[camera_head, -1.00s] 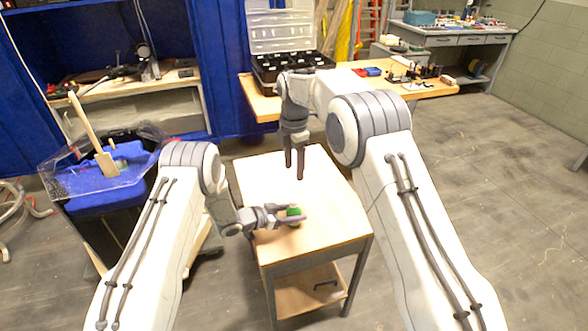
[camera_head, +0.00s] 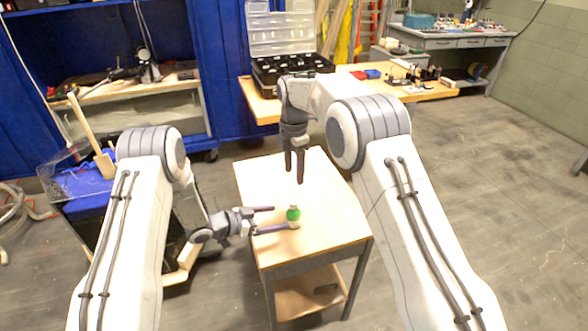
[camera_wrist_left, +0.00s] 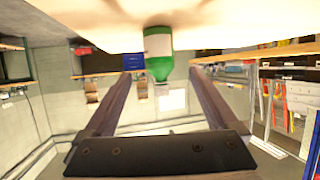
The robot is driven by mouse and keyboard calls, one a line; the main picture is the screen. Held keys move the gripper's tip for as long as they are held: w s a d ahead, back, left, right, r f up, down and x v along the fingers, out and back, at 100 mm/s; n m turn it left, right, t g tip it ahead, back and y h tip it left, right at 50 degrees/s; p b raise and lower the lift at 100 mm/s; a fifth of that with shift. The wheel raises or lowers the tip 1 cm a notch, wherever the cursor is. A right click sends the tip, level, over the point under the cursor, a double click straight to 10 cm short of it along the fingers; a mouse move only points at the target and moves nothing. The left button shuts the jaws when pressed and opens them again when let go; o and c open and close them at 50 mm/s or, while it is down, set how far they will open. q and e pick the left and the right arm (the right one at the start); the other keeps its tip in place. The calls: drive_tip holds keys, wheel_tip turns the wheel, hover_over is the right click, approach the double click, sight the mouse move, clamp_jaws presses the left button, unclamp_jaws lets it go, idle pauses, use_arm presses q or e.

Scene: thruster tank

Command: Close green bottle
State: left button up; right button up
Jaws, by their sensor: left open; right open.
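The small green bottle (camera_head: 293,215) stands upright on the small wooden table, with a pale top. In the left wrist view, which is upside down, the green bottle (camera_wrist_left: 159,66) shows a white label and a narrow pale end; I cannot tell whether that is a cap or the bare neck. My left gripper (camera_head: 282,218) is open, low over the table, its fingers pointing at the bottle from the left. The bottle appears at or just beyond the fingertips, not gripped. My right gripper (camera_head: 294,174) is open and empty, pointing down above the table's far part.
The small table (camera_head: 325,218) is otherwise clear on top. A blue bin (camera_head: 85,195) stands at the left. Behind, a workbench (camera_head: 262,104) holds an open black case (camera_head: 290,66) with a clear lid. A workbench with tools (camera_head: 165,88) stands at the back left.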

use_arm(q)
drive_tip(key=shift+v, duration=1.2)
use_arm(e)
drive_tip(key=shift+f, duration=0.1)
